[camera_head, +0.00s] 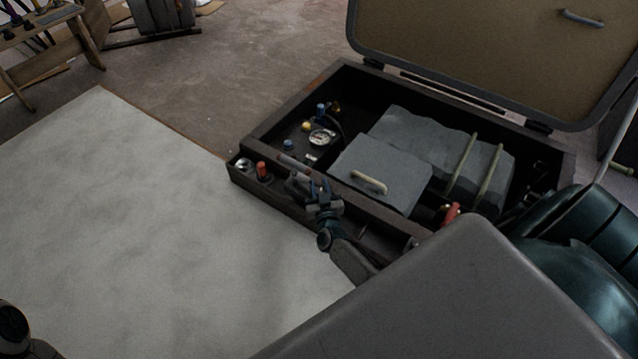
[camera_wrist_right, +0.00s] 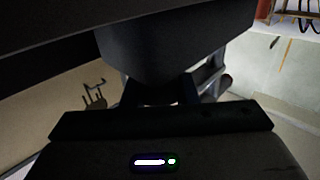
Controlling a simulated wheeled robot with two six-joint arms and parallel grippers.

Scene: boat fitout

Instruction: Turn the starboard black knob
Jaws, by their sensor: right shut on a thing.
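My right gripper (camera_head: 308,185) is at the front ledge of the open dark box, right of the red-topped post. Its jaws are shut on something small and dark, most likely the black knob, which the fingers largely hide. I cannot tell how far the knob is turned. In the right wrist view, the right gripper (camera_wrist_right: 190,90) shows only in part, behind a large dark shape.
The dark box (camera_head: 236,178) holds a gauge (camera_head: 321,137), blue and yellow fittings and a grey block (camera_head: 385,170) with a pale handle. Its lid (camera_head: 480,50) stands open behind. A red-topped post (camera_head: 263,170) is close left of the gripper. The pale panel (camera_head: 140,220) is clear.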

